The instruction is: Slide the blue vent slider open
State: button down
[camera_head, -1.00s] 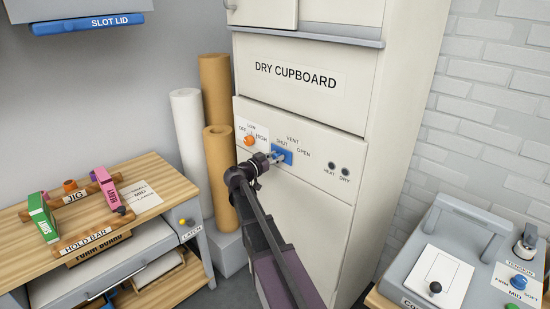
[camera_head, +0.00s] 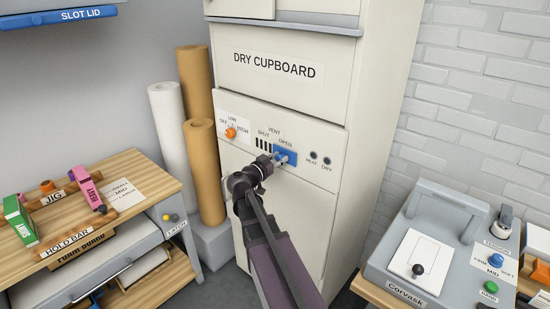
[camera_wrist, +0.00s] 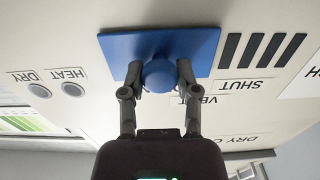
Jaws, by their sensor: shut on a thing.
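The blue vent slider (camera_head: 285,155) is on the front panel of the dry cupboard (camera_head: 230,176), under the word OPEN. Dark vent slots (camera_head: 263,144) show uncovered to its left, under SHUT. In the wrist view the slider (camera_wrist: 200,45) is a blue plate with a round knob (camera_wrist: 158,76), and the slots (camera_wrist: 262,50) lie to its right. My gripper (camera_wrist: 158,78) is shut on the knob, with one finger at each side. In the head view my gripper (camera_head: 279,160) reaches the slider from below, and my wrist hides part of the panel.
An orange knob (camera_head: 231,133) sits left of the slots, and HEAT and DRY indicators (camera_head: 313,155) sit right of the slider. Paper rolls (camera_head: 204,170) stand left of the cupboard. A bench (camera_head: 150,165) is at left; a grey machine (camera_head: 390,258) is at right.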

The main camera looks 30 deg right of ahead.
jog(key=shift+s+d, duration=0.1)
jog(key=shift+s, duration=0.15)
jog(key=shift+c, duration=1.7)
grip_release()
jog(key=shift+s+d, duration=0.1)
jog(key=shift+a, duration=0.55)
jog(key=v, duration=1.1)
jog(key=shift+s, duration=0.1)
